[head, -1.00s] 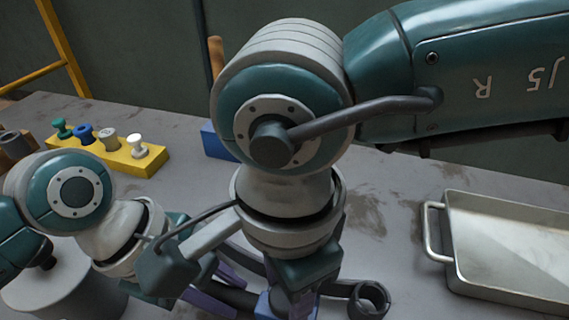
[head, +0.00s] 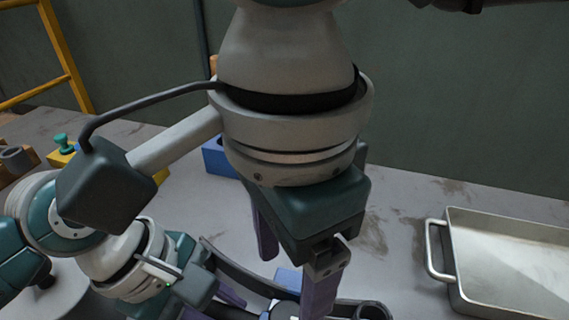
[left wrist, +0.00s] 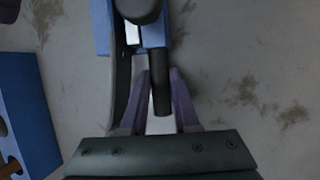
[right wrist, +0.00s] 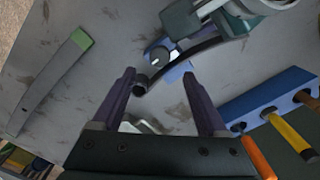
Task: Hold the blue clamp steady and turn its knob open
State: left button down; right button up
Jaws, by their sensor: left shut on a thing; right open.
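The blue clamp (head: 288,277) is partly hidden behind my right gripper in the head view. It also shows in the left wrist view (left wrist: 153,35) and the right wrist view (right wrist: 183,71). Its dark round knob (right wrist: 160,54) has a pale stripe and faces the right wrist camera. My left gripper (left wrist: 160,78) is shut on the clamp's dark handle bar (left wrist: 161,95). My right gripper (right wrist: 160,85) is open and empty; its purple fingers stand wide apart, above and back from the knob, not touching it.
A dark curved spring strip (right wrist: 205,50) runs along the clamp. A metal tray (head: 500,265) lies at the right. A blue rack (right wrist: 268,98) holds tool handles. A strip with a green end (right wrist: 50,82) lies apart. A yellow peg block (head: 60,160) stands at the left, partly covered.

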notch_tip(320, 180, up, 4)
jog(key=shift+r, duration=0.15)
dwell(0.3)
pick_arm(q)
jog(key=c, duration=0.6)
grip_release()
